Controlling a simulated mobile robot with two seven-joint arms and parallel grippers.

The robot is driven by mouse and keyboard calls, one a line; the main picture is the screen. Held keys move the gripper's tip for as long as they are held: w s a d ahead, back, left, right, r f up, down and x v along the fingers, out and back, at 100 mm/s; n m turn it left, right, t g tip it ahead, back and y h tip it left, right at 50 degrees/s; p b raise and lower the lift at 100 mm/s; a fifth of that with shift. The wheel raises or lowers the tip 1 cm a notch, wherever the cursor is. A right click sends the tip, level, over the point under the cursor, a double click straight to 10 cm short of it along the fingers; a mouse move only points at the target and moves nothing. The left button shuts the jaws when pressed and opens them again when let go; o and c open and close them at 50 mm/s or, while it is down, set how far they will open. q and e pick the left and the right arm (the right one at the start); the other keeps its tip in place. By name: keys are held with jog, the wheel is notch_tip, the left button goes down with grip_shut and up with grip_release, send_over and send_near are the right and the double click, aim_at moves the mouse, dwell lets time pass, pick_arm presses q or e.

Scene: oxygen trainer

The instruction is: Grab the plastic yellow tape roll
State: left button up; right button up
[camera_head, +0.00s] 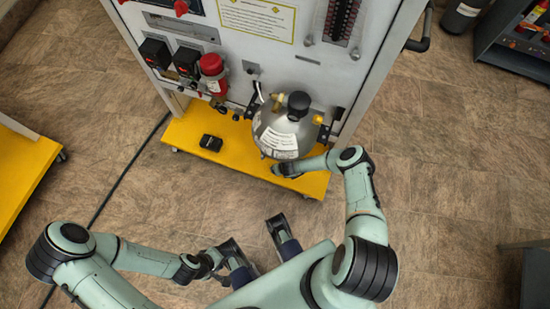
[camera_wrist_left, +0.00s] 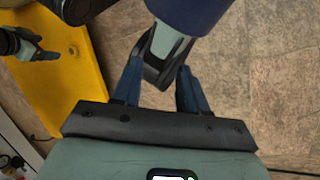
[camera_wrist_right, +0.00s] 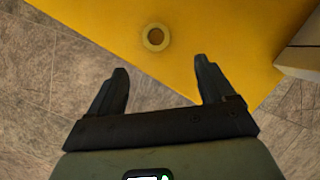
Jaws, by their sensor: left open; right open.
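The yellow tape roll (camera_wrist_right: 155,37) lies flat on the yellow base platform (camera_wrist_right: 120,20) in the right wrist view, its round hole showing. It also shows small in the left wrist view (camera_wrist_left: 72,51). In the head view I cannot make it out. My right gripper (camera_wrist_right: 160,66) is open and empty, with the roll beyond its fingertips, roughly centred between them. In the head view the right gripper (camera_head: 285,170) is over the platform's front edge, below the metal tank. My left gripper (camera_head: 230,262) is open and empty, low in front of my body, away from the platform.
The trainer panel (camera_head: 265,45) stands on the platform. A metal tank (camera_head: 285,130) hangs on its front, close above the right gripper. A small black object (camera_head: 211,142) lies on the platform. A black cable (camera_head: 125,170) crosses the floor.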

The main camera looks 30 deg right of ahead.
jog(key=b+x, duration=0.4)
jog(key=x, duration=0.3)
jog(key=shift+a+f, duration=0.1)
jog(key=shift+f, duration=0.15)
jog(key=shift+w+f+b, duration=0.15)
jog(key=shift+f+b, duration=0.05)
jog(key=shift+b, duration=0.15)
jog(key=x, duration=0.1)
jog(key=b+x, duration=0.2)
jog(key=shift+a, duration=0.25)
jog(key=shift+b+x, duration=0.95)
jog(key=shift+x, duration=0.05)
pick_arm(q)
jog(key=w+a+f+t+y, duration=0.1)
jog(key=w+a+f+t, duration=0.2)
jog(key=w+f, duration=0.6)
jog(key=a+f, duration=0.1)
jog(key=a, duration=0.1)
jog(key=shift+a+f+n+y, duration=0.3)
jog(key=shift+a+n, duration=0.05)
jog(key=shift+n, duration=0.05)
pick_arm(e)
jog(key=shift+w+r, duration=0.1)
jog(key=c, duration=1.1)
